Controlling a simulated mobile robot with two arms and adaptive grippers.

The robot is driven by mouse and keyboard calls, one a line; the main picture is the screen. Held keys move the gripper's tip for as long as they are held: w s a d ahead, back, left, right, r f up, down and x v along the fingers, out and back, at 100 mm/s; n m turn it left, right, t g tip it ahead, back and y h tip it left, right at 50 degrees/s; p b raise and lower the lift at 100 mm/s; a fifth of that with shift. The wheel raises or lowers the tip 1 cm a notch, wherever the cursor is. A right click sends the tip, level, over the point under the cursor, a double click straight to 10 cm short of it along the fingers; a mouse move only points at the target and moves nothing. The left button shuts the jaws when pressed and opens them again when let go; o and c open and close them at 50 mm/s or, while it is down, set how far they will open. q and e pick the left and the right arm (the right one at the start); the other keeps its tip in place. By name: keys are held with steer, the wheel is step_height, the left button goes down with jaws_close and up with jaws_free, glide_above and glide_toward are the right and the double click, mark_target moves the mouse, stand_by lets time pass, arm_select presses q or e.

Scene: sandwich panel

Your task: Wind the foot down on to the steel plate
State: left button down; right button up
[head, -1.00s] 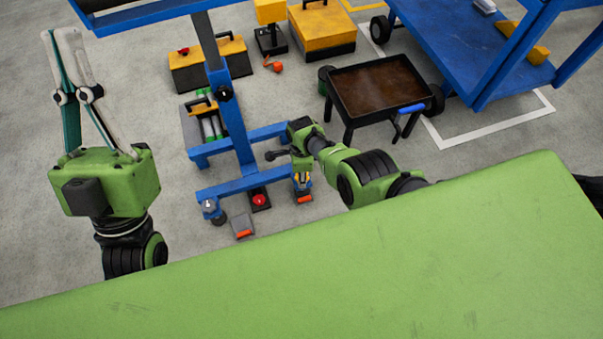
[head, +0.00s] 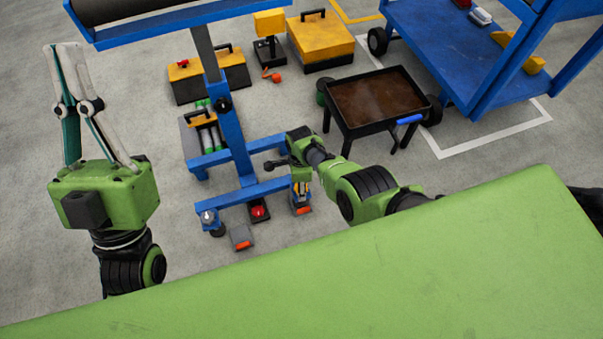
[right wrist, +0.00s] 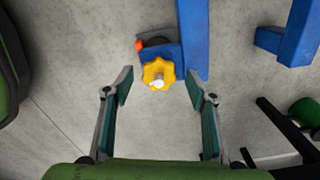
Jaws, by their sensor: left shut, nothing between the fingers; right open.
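A yellow star-shaped knob (right wrist: 160,74) with a pale centre sits at the end of a blue stand's leg in the right wrist view. My right gripper (right wrist: 158,79) is open, its fingers either side of the knob in the picture, with no contact visible. In the head view my right gripper (head: 301,173) points down above the blue stand's (head: 234,140) right leg end and partly hides it. I cannot make out the foot's underside or a steel plate below it. My left gripper (head: 64,46) is shut and empty, pointing up at the far left.
A black tray table (head: 380,95) stands right of the stand, with a blue cart (head: 445,50) behind it. Yellow-topped boxes (head: 320,40) stand at the back.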

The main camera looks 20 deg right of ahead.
step_height(320, 180, up, 12)
steer(key=shift+f, duration=0.25)
stand_by(0.4)
stand_by(0.4)
